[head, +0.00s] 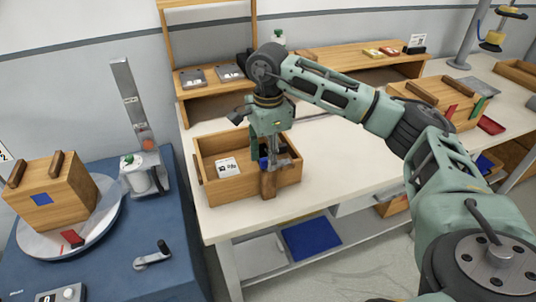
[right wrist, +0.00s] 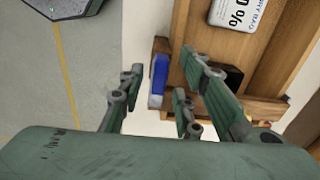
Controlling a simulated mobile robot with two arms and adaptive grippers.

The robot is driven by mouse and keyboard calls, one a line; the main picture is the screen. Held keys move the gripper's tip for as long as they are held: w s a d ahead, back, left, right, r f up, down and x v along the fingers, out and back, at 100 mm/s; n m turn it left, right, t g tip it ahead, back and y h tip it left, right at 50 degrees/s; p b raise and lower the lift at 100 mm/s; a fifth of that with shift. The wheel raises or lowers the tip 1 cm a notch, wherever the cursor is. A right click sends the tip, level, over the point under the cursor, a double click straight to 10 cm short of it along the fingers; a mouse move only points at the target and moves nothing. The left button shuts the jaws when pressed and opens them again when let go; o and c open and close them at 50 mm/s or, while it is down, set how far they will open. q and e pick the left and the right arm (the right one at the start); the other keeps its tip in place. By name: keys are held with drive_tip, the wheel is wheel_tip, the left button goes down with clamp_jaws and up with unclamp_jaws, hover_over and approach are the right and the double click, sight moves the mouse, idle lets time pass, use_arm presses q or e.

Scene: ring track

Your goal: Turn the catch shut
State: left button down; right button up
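The open wooden crate (head: 212,190) stands on the white bench, with a dark brown wooden block (head: 268,185) upright at its front wall. I cannot tell for sure which part is the catch. A small blue piece (right wrist: 158,75) shows by the crate's edge in the right wrist view; in the head view it is partly behind the fingers. My right gripper (head: 274,160) points down over the crate's front right part. Its fingers are spread in the right wrist view (right wrist: 160,100), with the blue piece seen between them; contact is not clear. My left gripper is out of view.
A white label (head: 228,167) lies in the crate. At left, a lidded wooden box (head: 55,190) with a red piece (head: 72,238) stands on a round turntable (head: 105,215). A wooden shelf (head: 205,105) stands behind the crate. Bare bench (head: 345,165) lies to its right.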

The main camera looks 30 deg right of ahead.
wheel_tip(320, 180, up, 12)
idle(0.4)
drive_tip(key=shift+f, duration=0.1)
idle(0.3)
